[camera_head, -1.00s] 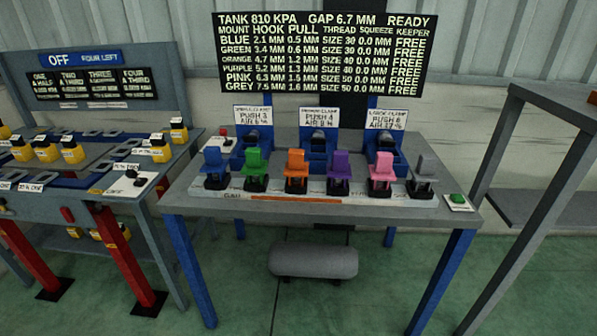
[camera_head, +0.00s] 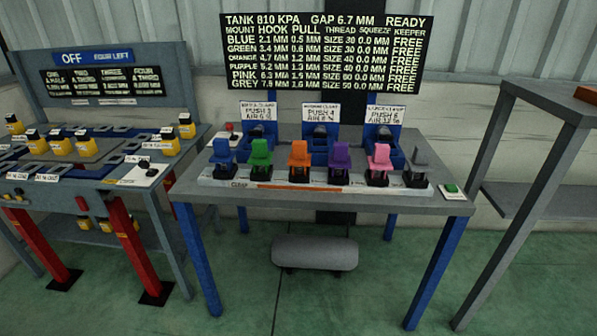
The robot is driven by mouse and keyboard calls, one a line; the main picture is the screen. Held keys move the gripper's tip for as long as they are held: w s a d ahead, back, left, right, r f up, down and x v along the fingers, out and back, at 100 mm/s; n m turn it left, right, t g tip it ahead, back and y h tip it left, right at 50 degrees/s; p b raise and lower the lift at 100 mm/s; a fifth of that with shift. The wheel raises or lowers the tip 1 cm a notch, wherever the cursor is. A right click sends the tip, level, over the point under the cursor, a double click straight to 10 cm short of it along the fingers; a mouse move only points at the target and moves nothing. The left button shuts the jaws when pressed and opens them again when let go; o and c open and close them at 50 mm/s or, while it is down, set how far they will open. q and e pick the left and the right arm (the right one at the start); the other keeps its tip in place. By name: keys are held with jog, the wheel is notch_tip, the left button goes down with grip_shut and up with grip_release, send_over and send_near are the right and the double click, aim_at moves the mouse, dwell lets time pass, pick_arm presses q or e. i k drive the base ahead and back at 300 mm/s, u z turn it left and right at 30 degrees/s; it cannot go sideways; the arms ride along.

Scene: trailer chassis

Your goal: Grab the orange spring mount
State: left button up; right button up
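The orange spring mount (camera_head: 299,155) stands upright on a black base on the light strip along the front of the grey table (camera_head: 420,207). It is third from the left in a row of coloured mounts. The green mount (camera_head: 260,154) is on its left and the purple mount (camera_head: 340,158) on its right, each with a small gap. Nothing covers it from the front. Neither of my grippers shows in the head view.
Three blue clamps (camera_head: 320,150) with white signs stand behind the row. A red button (camera_head: 230,127) is at the table's back left and a green button (camera_head: 451,188) at its right. Another bench (camera_head: 190,165) is at left, a tall grey frame (camera_head: 545,110) at right. Green floor in front is clear.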

aim_at(300, 158)
jog(key=k, duration=1.1)
jog(key=z, duration=0.5)
jog(key=i, duration=0.65)
jog(key=z, duration=0.8)
jog(key=i, duration=1)
jog(key=u, duration=0.65)
jog(key=i, duration=0.7)
jog(key=u, duration=0.6)
